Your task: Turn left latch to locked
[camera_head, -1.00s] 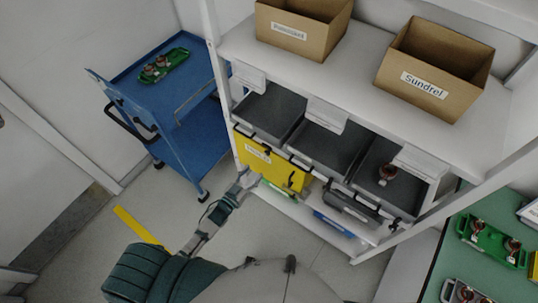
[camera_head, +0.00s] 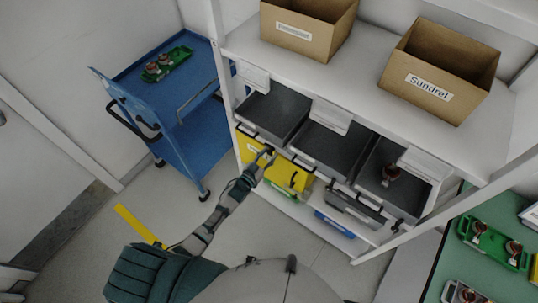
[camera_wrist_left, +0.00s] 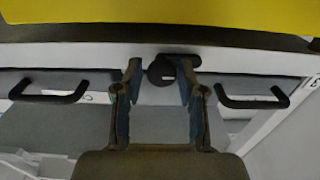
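A dark round latch (camera_wrist_left: 160,72) with a small light mark sits on a pale bar in the left wrist view. A dark lobe extends from it to the right. My left gripper (camera_wrist_left: 159,68) is open, with one fingertip on each side of the latch. The right-hand fingertip is very close to the lobe; I cannot tell whether it touches. In the head view my left gripper (camera_head: 266,157) is at the front of the shelf, by the yellow case (camera_head: 296,178). The latch is too small to make out there. My right gripper is not in view.
Dark handles (camera_wrist_left: 48,88) flank the latch, the other on the right (camera_wrist_left: 252,97). Grey bins (camera_head: 272,112) line the shelf above the yellow case. A blue cart (camera_head: 190,125) stands left, a green table (camera_head: 450,260) right.

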